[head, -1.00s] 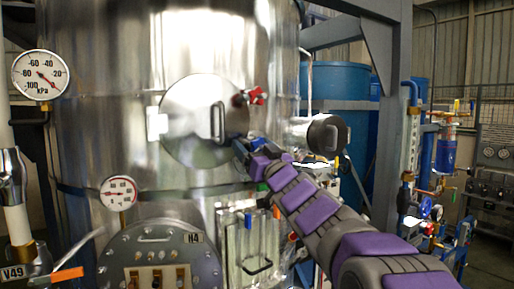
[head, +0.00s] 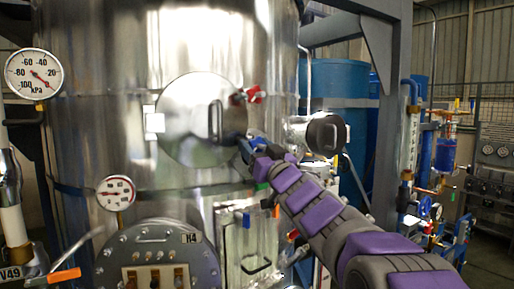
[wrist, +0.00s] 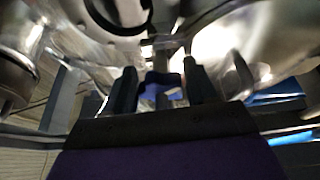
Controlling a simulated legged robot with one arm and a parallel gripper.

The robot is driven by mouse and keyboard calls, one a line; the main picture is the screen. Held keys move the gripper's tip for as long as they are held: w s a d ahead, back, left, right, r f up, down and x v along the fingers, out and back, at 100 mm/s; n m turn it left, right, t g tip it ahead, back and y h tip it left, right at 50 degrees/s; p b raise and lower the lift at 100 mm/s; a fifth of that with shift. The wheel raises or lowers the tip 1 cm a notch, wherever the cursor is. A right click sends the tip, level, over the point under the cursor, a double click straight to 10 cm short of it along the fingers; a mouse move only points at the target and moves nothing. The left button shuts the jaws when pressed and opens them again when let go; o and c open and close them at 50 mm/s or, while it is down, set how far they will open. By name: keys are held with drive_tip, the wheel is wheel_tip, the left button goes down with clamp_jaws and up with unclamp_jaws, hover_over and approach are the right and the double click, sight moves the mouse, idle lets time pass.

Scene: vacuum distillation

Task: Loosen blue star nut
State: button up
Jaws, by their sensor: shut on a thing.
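The round steel hatch (head: 185,125) with a bar handle is on the front of the large shiny tank in the head view. My gripper (head: 247,145) is at the hatch's lower right edge. A small patch of blue shows at its tip there, mostly hidden by the gripper. In the wrist view my gripper (wrist: 160,92) has its two dark fingers on either side of a dark blue lobed piece, the blue star nut (wrist: 160,77). The fingers are shut on it. How far the nut is turned cannot be seen.
A red star nut (head: 254,95) is on the hatch's upper right edge. A steel cylinder with a dark end cap (head: 326,134) sticks out right of my gripper. A lower flange marked H4 (head: 158,258) and a small gauge (head: 116,193) are at lower left.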

drive_tip(key=n+p, duration=0.1)
drive_tip(key=n, duration=0.1)
drive_tip(key=n+g+y+p, duration=0.1)
drive_tip(key=n, duration=0.1)
drive_tip(key=n+g+y+p, duration=0.1)
drive_tip(key=n+p, duration=0.1)
drive_tip(key=shift+s+r, duration=0.1)
drive_tip(key=shift+r, duration=0.3)
drive_tip(key=shift+f+n+g+y+p, duration=0.1)
drive_tip(key=shift+n+g+y+p, duration=0.45)
drive_tip(key=shift+n, duration=1.05)
drive_tip(key=shift+n+g+y+p, duration=0.25)
drive_tip(key=shift+n+g+p, duration=0.55)
drive_tip(key=shift+n, duration=0.8)
drive_tip(key=shift+n+g, duration=0.25)
drive_tip(key=shift+n, duration=0.05)
drive_tip(key=o, duration=0.9)
drive_tip(key=shift+s+a, duration=0.1)
drive_tip(key=shift+s, duration=0.05)
drive_tip(key=shift+o, duration=0.4)
drive_tip(key=shift+w+a+f, duration=0.1)
drive_tip(key=shift+w+f, duration=0.1)
drive_tip(key=b+v, duration=0.3)
drive_tip(key=v, duration=1.4)
